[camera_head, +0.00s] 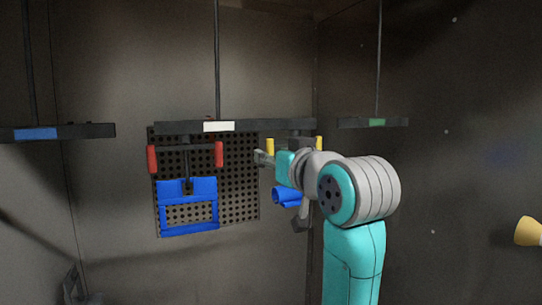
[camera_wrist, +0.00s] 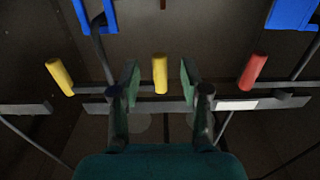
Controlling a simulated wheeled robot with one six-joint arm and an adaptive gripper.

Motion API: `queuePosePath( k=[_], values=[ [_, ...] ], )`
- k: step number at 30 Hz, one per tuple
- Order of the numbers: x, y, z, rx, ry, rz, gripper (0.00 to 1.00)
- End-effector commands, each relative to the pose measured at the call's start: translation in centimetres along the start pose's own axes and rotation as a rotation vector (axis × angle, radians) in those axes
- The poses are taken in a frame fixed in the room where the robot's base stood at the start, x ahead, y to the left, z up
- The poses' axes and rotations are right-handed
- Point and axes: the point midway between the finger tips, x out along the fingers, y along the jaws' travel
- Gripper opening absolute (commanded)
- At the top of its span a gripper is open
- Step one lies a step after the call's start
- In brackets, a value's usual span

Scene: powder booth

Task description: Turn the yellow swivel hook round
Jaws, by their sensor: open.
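The yellow swivel hook shows as two yellow grips, a left one (camera_head: 270,146) and a right one (camera_head: 319,143), under a dark rail. In the wrist view one yellow grip (camera_wrist: 160,73) appears between the fingers of my gripper (camera_wrist: 160,82), and the other (camera_wrist: 60,77) is off to the left. My gripper (camera_head: 262,157) is open, close to the left yellow grip; contact is not visible. A blue part (camera_head: 285,195) hangs below, partly hidden by my arm; it also shows in the wrist view (camera_wrist: 95,12).
Beside it a red-gripped hook (camera_head: 219,153) carries a blue frame (camera_head: 188,208), near my gripper. The rail (camera_head: 250,126) bears a white label. Perforated board (camera_head: 240,180) stands behind. Other rails hang left (camera_head: 85,131) and right (camera_head: 395,122). A yellowish cone (camera_head: 528,231) is far right.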

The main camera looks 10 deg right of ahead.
Motion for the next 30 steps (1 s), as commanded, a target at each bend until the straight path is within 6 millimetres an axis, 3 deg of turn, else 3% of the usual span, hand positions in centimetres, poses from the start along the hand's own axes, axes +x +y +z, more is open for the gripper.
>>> queuePosePath(
  k=[18,30],
  values=[
    [-6.2,0.0,0.0,0.000,0.000,0.001,0.46],
    [-6.7,0.0,0.1,0.001,-0.001,0.001,0.46]
  ],
)
